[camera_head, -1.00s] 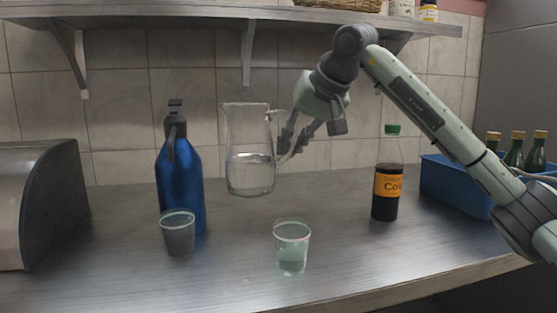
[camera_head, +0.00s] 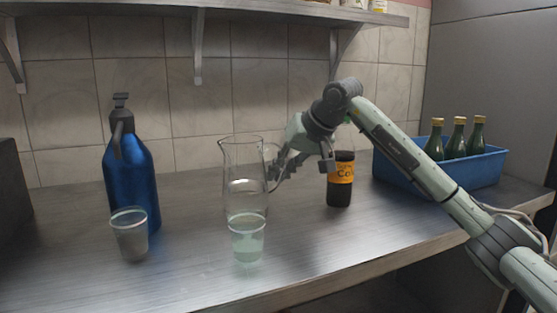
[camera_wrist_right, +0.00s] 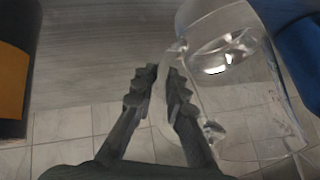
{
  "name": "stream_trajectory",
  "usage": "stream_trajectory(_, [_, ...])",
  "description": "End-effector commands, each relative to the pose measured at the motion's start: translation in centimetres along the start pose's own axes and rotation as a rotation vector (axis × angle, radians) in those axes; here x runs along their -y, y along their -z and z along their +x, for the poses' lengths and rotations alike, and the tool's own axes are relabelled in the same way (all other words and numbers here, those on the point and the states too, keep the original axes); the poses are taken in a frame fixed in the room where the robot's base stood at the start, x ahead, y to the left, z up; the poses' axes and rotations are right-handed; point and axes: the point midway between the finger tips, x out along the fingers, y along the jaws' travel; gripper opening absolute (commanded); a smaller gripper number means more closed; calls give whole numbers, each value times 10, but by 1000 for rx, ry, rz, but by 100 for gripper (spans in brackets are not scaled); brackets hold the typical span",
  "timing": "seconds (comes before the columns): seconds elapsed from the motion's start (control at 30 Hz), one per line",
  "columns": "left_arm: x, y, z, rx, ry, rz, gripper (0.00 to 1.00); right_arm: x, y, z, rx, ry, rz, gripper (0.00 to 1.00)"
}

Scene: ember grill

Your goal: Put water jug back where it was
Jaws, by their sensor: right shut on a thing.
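The clear glass water jug (camera_head: 243,165) is upright, with water low inside, behind a clear cup (camera_head: 248,243) in the head view. The cup overlaps its lower part, so I cannot tell whether its base touches the counter. My right gripper (camera_head: 277,172) comes from the right and is shut on the jug's handle. In the right wrist view, the fingers (camera_wrist_right: 163,85) close around the handle, with the jug (camera_wrist_right: 240,90) to the right. My left gripper is not in view.
A blue pump bottle (camera_head: 131,180) and another cup (camera_head: 130,235) stand left. A blue crate (camera_head: 487,174) with green bottles is at right. A shelf (camera_head: 290,13) hangs above the metal counter (camera_head: 185,278).

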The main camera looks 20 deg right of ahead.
Motion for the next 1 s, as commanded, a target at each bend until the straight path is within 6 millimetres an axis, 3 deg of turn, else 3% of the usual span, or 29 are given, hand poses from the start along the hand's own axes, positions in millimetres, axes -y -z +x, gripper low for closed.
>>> stream_trajectory(0.2, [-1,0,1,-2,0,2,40,2,3,-3,-12,7,1,0])
stream_trajectory(0.23, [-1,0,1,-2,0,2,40,0,0,1,-2,0,-1,13])
stream_trajectory(0.4, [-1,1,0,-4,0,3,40,0,0,0,-2,1,-1,34])
stream_trajectory(0.77, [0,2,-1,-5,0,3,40,0,0,-4,-3,0,-1,34])
stream_trajectory(1.0, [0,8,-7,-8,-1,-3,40,0,1,-44,-7,0,-2,34])
